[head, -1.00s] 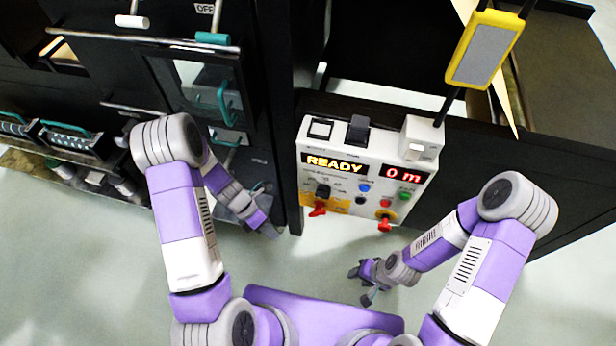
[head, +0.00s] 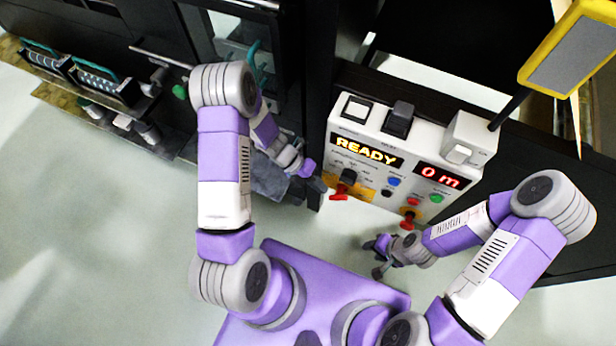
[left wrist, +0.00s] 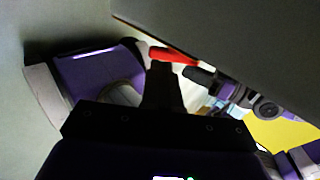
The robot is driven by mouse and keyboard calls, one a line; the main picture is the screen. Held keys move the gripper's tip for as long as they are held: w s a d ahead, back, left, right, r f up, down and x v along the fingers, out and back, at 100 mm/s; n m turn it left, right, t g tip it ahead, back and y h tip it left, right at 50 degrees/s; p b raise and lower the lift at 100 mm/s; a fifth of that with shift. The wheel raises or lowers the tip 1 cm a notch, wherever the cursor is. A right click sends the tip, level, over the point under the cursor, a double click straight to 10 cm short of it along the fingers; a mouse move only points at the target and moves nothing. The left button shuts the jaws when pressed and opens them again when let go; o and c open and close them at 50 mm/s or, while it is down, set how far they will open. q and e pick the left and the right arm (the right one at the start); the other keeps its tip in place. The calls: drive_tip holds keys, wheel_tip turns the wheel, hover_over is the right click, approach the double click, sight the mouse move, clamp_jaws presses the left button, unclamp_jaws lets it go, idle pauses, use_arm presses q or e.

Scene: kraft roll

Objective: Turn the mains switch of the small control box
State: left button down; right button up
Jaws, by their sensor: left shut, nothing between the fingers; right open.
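The small control box (head: 395,160) has a white front with a lit "READY" display (head: 366,150) and a red "0 m" display (head: 440,176). A red switch handle (head: 339,193) on a yellow patch sits at its lower left, below a black knob (head: 347,177). A second red handle (head: 408,214) sits at the lower right. My left gripper (head: 320,188) is shut and empty, close beside the lower-left red handle. In the left wrist view a red handle (left wrist: 172,54) shows by the fingertips (left wrist: 162,68); contact is unclear. My right gripper (head: 372,258) is open below the box.
A yellow-framed grey panel (head: 572,50) hangs at the upper right. The dark machine cabinet (head: 300,70) stands left of the box, close to my left forearm. Crates with teal handles (head: 97,82) are at the far left. The floor (head: 90,230) below is clear.

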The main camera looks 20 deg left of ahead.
sight(332, 197)
use_arm(q)
drive_tip(key=shift+b+x, duration=0.4)
drive_tip(key=shift+x, duration=1.1)
use_arm(e)
drive_tip(key=shift+f, duration=0.7)
